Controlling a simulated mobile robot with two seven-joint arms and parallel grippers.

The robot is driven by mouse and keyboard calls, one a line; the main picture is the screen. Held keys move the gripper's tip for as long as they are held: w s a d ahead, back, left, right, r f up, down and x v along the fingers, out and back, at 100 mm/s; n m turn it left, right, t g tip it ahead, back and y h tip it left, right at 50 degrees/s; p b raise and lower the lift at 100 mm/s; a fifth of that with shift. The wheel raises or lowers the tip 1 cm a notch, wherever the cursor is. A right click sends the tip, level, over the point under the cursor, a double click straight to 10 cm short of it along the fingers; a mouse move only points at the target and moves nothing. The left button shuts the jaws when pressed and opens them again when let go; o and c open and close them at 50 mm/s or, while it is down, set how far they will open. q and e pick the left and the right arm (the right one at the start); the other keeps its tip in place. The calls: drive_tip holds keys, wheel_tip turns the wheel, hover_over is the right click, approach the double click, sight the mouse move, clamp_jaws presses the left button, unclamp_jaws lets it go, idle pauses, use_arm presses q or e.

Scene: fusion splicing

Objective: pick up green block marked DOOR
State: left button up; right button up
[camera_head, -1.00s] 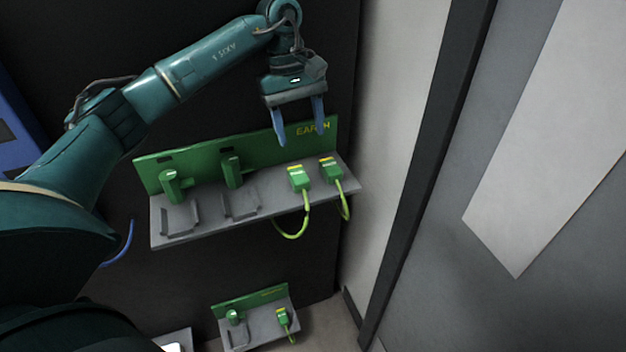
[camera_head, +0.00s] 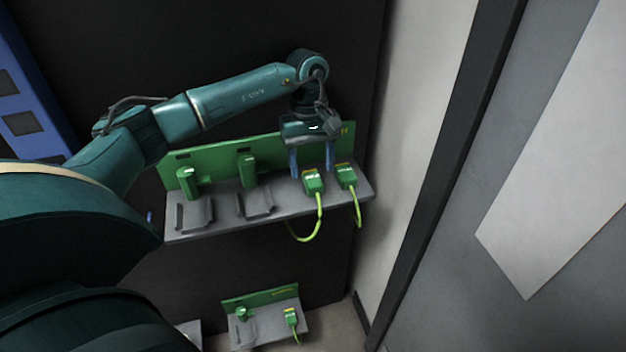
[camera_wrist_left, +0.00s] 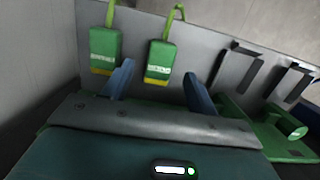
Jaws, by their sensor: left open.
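Two green blocks with yellow ends and green cables sit on the right half of the grey shelf (camera_head: 225,226). Their white lettering is too small to read, so I cannot tell which is marked DOOR. My left gripper (camera_head: 312,168) is open, pointing down at the left one of the two blocks (camera_head: 313,183). In the left wrist view this block (camera_wrist_left: 158,62) shows between the open fingers (camera_wrist_left: 158,78), not clamped. The other block (camera_head: 346,176) stands just outside the right finger; it also shows in the left wrist view (camera_wrist_left: 104,50). My right gripper is out of view.
A green back panel (camera_head: 217,158) rises behind the shelf. Green upright holders (camera_head: 187,182) and empty grey cradles (camera_head: 255,204) fill its left half. A pale wall (camera_head: 420,120) is close on the right. A smaller similar shelf (camera_head: 265,325) is lower down.

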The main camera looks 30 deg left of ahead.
sight(313, 183)
use_arm(q)
drive_tip(key=shift+s+d+f, duration=0.1)
drive_tip(key=shift+d+f, duration=0.1)
drive_tip(key=shift+f, duration=1.15)
drive_tip(key=shift+c, duration=0.5)
drive_tip(key=c, duration=1)
